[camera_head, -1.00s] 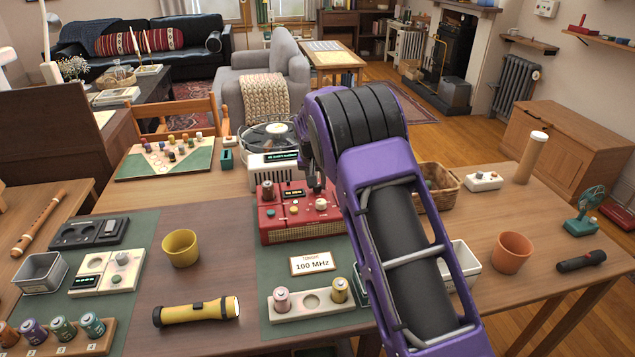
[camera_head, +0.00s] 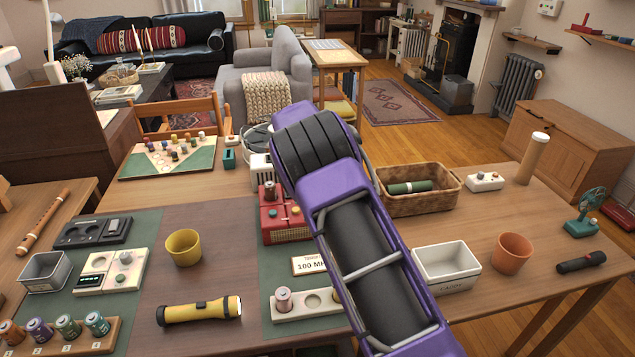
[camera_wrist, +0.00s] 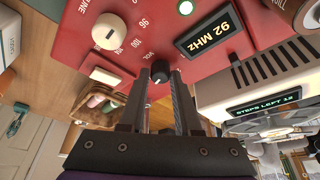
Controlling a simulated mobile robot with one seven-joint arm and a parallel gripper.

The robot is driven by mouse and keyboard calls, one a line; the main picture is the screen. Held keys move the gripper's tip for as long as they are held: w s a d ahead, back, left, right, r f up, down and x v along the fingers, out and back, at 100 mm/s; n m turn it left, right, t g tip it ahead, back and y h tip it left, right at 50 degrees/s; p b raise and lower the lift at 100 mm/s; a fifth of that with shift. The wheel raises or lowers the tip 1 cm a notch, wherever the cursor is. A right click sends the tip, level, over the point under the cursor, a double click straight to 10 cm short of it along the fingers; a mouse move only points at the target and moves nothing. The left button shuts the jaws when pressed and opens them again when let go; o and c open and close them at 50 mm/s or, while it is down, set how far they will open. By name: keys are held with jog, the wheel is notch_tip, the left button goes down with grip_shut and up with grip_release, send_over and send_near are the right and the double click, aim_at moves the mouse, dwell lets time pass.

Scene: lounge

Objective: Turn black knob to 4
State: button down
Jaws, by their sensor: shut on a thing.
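The red radio (camera_head: 276,228) stands on the table in the head view, its right part hidden behind my arm. In the wrist view its red panel (camera_wrist: 208,78) shows close up. The black knob (camera_wrist: 160,73), marked VOL, sits between the fingertips of my gripper (camera_wrist: 160,85), which is shut on it. Its number marks are hidden or too small to read. A cream knob (camera_wrist: 109,31) with a frequency scale and a display (camera_wrist: 208,34) reading 92 MHz are on the same panel. My gripper is hidden by my arm in the head view.
A white device (camera_wrist: 258,98) showing "STEPS LEFT 12" stands close to the radio. A wicker basket (camera_head: 418,205), a white caddy (camera_head: 447,270) and an orange pot (camera_head: 512,253) stand right of my arm. A yellow cup (camera_head: 183,248) and a flashlight (camera_head: 200,312) are left.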

dwell(0.3)
jog(key=c, duration=0.6)
grip_release()
jog(key=shift+r, duration=0.1)
jog(key=p+v, duration=0.1)
jog(key=v, duration=1.6)
jog(key=shift+r, duration=0.1)
